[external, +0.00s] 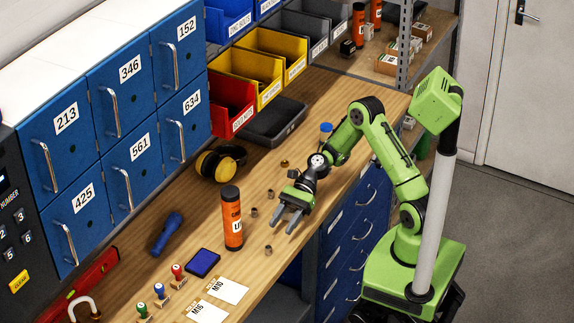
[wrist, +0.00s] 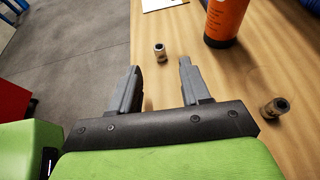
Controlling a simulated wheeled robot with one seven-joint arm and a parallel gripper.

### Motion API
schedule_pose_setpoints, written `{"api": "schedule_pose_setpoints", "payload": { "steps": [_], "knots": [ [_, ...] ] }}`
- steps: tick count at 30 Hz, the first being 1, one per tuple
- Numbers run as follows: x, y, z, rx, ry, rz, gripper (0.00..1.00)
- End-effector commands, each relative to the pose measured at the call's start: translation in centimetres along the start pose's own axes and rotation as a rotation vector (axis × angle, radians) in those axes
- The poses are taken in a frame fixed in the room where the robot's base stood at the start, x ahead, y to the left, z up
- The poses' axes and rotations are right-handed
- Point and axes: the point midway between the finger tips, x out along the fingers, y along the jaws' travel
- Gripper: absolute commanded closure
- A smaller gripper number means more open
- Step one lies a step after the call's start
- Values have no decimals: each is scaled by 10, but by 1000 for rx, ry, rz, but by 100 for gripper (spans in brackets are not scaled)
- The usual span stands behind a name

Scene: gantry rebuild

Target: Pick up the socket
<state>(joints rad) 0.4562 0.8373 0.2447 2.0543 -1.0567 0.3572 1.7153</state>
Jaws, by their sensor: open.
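One socket (external: 268,250) is just ahead of my gripper (external: 283,225), near the bench's front edge. In the wrist view a socket (wrist: 160,52) shows beyond my gripper (wrist: 160,72), roughly in line with the gap between the fingers. My gripper is open and empty, its fingers apart and pointing over the bench. Two more sockets, one (external: 254,212) and another (external: 270,194), stand farther back. One socket (wrist: 275,107) also shows at the right of the wrist view, outside the fingers.
An orange bottle (external: 232,222) stands close to the sockets and shows in the wrist view (wrist: 225,18). Black-yellow ear muffs (external: 220,163), a blue flashlight (external: 167,234), an ink pad (external: 202,263), stamps (external: 160,293) and cards (external: 228,290) lie around. Blue lockers (external: 115,120) line the back.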

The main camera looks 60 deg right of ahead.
Motion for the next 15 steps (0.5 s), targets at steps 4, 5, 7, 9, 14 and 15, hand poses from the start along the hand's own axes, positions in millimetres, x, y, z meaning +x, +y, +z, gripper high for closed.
{"api": "schedule_pose_setpoints", "payload": {
  "steps": [4,5,7,9,14,15],
  "knots": [
    [24,0,-1,1,0,2,53],
    [26,1,-1,0,1,3,53],
    [36,1,-2,0,1,3,53],
    [51,2,-3,0,2,4,53],
    [75,1,-2,-1,2,2,53],
    [77,1,-2,0,2,1,53]
  ]
}}
